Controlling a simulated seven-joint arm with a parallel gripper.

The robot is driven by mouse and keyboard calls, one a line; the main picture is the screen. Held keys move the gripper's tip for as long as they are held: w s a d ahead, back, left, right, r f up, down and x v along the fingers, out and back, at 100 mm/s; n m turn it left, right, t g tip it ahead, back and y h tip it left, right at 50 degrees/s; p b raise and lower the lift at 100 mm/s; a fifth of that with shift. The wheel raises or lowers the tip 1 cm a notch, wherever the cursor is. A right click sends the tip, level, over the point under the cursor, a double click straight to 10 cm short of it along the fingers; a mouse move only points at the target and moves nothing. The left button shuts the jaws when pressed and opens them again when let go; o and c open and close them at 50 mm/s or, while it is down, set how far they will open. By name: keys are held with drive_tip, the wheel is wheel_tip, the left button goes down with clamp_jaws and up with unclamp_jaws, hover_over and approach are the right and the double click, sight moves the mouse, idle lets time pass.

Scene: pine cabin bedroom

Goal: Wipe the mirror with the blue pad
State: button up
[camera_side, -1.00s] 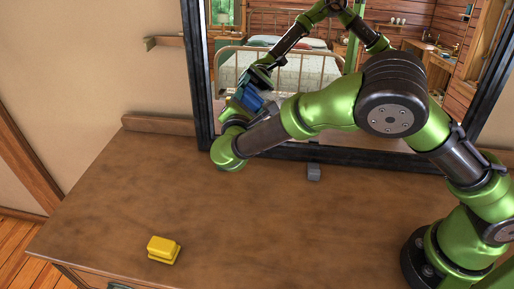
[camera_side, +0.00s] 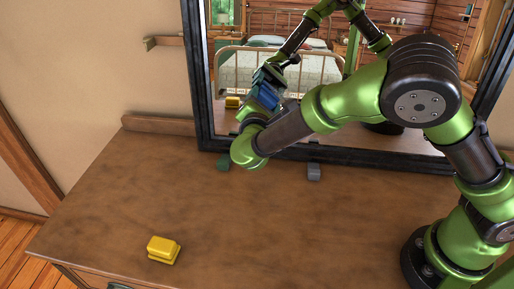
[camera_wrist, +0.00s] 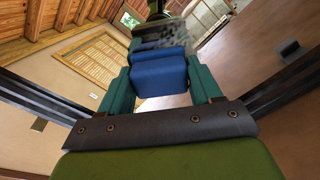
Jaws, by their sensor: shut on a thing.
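The mirror (camera_side: 232,72) stands upright at the back of the dresser in a dark frame. It reflects a bed, the room and my arm. My gripper (camera_wrist: 160,82) is shut on the blue pad (camera_wrist: 158,72), which sits between its two teal fingers in the wrist view. In the side view the pad (camera_side: 263,96) is in front of the left part of the glass, partly hidden by my wrist and merging with its reflection. I cannot tell whether the pad touches the glass.
A yellow block-like sponge (camera_side: 163,250) lies at the front left of the wooden dresser top (camera_side: 210,215). The dresser's front middle is clear.

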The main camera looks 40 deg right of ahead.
sight(278, 100)
drive_tip(key=s+d, duration=0.5)
drive_tip(key=shift+d, duration=0.2)
idle(0.5)
drive_tip(key=shift+w+a, duration=1.35)
drive_tip(key=shift+a, duration=0.2)
drive_tip(key=shift+w+a, duration=1.85)
drive_tip(key=shift+w, duration=0.25)
drive_tip(key=shift+w+a, duration=0.55)
drive_tip(key=shift+w, duration=0.2)
drive_tip(key=shift+r, duration=0.1)
drive_tip(key=v, duration=0.6)
drive_tip(key=shift+s+a, duration=0.2)
